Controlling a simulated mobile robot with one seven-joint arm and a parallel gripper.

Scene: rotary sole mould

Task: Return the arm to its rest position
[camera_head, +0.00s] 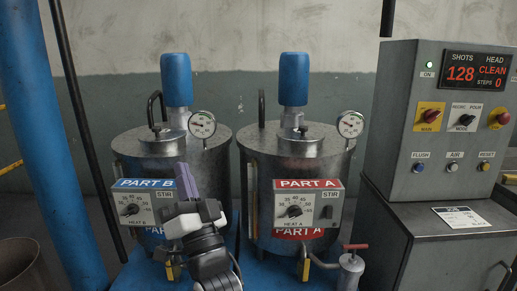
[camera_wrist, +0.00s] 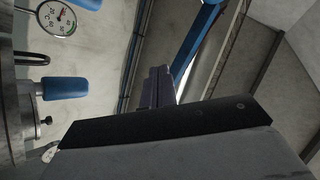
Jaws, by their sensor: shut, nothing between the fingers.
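My gripper (camera_head: 185,178) is in front of the Part B tank (camera_head: 145,152) in the head view, its purple-grey fingers pointing up beside the right part of the Part B control box (camera_head: 132,209). The fingers are together with nothing between them. They also show in the wrist view (camera_wrist: 156,88), against open background. My wrist hides part of the box's right side and the tank front below it. I cannot tell the exact gap between gripper and box.
The Part A tank (camera_head: 297,160) with its heat box (camera_head: 308,204) stands to the right. A control cabinet (camera_head: 440,130) reading 128 shots is at far right. A blue column (camera_head: 52,130) and a dark pole are at left. The wrist view shows a gauge (camera_wrist: 57,18) at its upper left.

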